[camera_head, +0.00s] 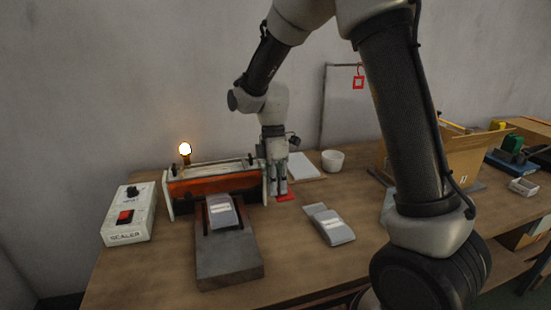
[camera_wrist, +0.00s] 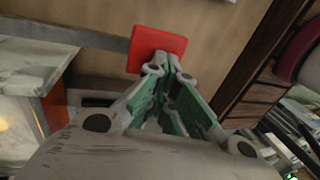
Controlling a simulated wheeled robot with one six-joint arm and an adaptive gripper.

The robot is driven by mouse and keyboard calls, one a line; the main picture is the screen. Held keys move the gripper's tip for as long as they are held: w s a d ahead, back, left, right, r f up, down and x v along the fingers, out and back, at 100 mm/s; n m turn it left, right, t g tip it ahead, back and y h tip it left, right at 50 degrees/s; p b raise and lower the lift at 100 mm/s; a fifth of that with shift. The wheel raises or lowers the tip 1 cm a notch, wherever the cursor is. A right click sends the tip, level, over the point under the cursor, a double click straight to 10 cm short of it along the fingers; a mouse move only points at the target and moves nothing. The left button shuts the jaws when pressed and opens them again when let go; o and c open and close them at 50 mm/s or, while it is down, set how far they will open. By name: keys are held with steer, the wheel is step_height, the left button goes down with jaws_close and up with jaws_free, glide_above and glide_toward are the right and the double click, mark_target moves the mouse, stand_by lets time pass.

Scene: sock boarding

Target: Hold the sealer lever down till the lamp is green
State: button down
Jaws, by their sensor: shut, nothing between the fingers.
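The sealer (camera_head: 215,186) has an orange body on the left part of the table. Its lever ends in a flat red pad (camera_head: 286,197), low near the tabletop. In the wrist view the red pad (camera_wrist: 158,44) sits at the end of a grey bar (camera_wrist: 75,36). My gripper (camera_head: 279,193) is shut and empty, pointing down at the pad. Its fingertips (camera_wrist: 168,62) overlap the pad's edge in the wrist view; whether they press on it I cannot tell. The lamp (camera_head: 185,149) glows yellowish white, not green.
A white control box (camera_head: 128,214) with a red switch stands left of the sealer. A grey block (camera_head: 228,262) carries a packet in front of it. Another grey packet (camera_head: 332,226), a white bowl (camera_head: 333,161) and a cardboard box (camera_head: 455,157) lie to the right.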

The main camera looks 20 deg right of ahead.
steer(key=shift+s+f, duration=0.35)
steer(key=shift+f, duration=0.05)
step_height(320, 180, up, 15)
steer(key=shift+w, duration=0.25)
steer(key=shift+f, duration=0.1)
stand_by(0.4)
steer(key=s+d+r+m+t, duration=0.2)
steer(key=s+d+m+t, duration=0.5)
steer(key=s+d+m, duration=1)
steer(key=s+m, duration=0.1)
steer(key=s, duration=0.1)
steer(key=shift+s+d+r, duration=0.2)
steer(key=shift+s+r, duration=0.1)
steer(key=shift+s, duration=0.05)
